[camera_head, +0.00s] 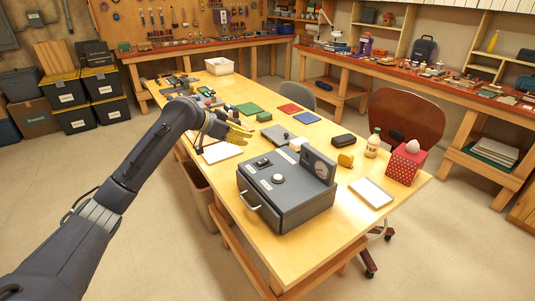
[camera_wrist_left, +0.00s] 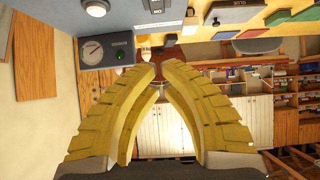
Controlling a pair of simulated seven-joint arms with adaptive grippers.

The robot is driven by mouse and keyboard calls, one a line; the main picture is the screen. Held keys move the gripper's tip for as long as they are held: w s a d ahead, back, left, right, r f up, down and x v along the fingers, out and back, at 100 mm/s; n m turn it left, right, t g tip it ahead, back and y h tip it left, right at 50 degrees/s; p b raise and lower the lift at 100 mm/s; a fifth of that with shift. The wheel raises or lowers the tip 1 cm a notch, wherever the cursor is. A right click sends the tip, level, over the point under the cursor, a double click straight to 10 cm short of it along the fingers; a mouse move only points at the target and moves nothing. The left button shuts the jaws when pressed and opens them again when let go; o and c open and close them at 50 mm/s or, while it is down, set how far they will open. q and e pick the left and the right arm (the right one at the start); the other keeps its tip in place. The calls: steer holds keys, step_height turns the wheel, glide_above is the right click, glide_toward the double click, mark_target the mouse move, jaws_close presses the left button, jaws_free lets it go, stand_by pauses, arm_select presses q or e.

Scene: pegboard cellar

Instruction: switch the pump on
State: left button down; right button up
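I cannot tell the switch's position. My left gripper (camera_head: 243,133), with yellow ribbed fingers, is above the table, left of and beyond the pump, and apart from it. In the left wrist view its fingers (camera_wrist_left: 160,78) arch together, tips about meeting, with nothing visible between them. My right gripper is not in view.
A white pad (camera_head: 371,192), a red dotted box (camera_head: 405,163), a bottle (camera_head: 373,143) and a dark case (camera_head: 343,140) lie right of and behind the pump. Green, red and blue flat items (camera_head: 290,108) lie farther back. A red-brown chair (camera_head: 405,115) stands behind the table.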

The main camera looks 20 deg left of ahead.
arm_select(q)
steer(key=shift+f, duration=0.1)
glide_above(267, 159)
steer(key=f, duration=0.5)
steer(key=shift+s+a+f, duration=0.35)
steer(key=shift+s+f, duration=0.05)
step_height(267, 159, down, 2)
steer(key=shift+w+f, duration=0.1)
steer(key=shift+w+d+f, duration=0.1)
steer(key=shift+f, duration=0.75)
steer(key=shift+w+d+f+g+y, duration=0.2)
steer(key=shift+g+y, duration=0.1)
steer(key=shift+g, duration=0.1)
steer(key=shift+w+d+f+g+y, duration=0.1)
steer(key=shift+f+g+y, duration=0.3)
steer(key=shift+g, duration=0.1)
